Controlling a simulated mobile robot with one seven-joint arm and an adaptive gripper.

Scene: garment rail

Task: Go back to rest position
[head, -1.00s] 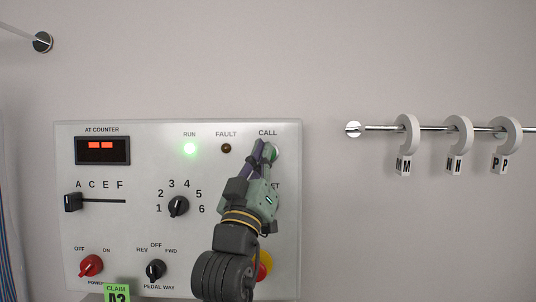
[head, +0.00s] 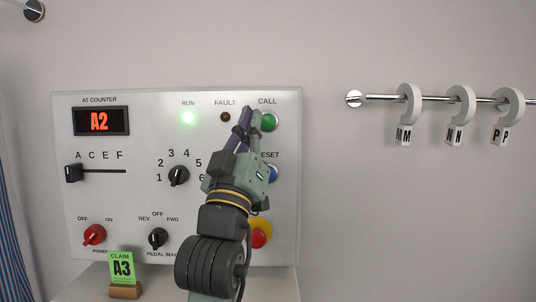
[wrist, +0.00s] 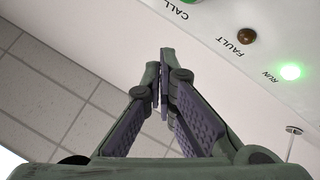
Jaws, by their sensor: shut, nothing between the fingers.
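My gripper (head: 249,114) is in front of the control panel (head: 140,204), beside and just left of the green CALL button (head: 268,121). Its fingers are shut with nothing between them. In the wrist view the closed fingertips (wrist: 163,60) point toward the panel, and the CALL button (wrist: 190,2) shows at the top edge. I cannot tell how far the tips are from the panel face. My wrist and forearm cover part of the right side of the panel.
The panel carries a display reading A2 (head: 101,121), a lit green RUN lamp (head: 188,118), knobs, a slider and a yellow-red button (head: 261,233). A green CLAIM A3 card (head: 121,267) stands below. A rail (head: 433,98) with tagged rings is at right.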

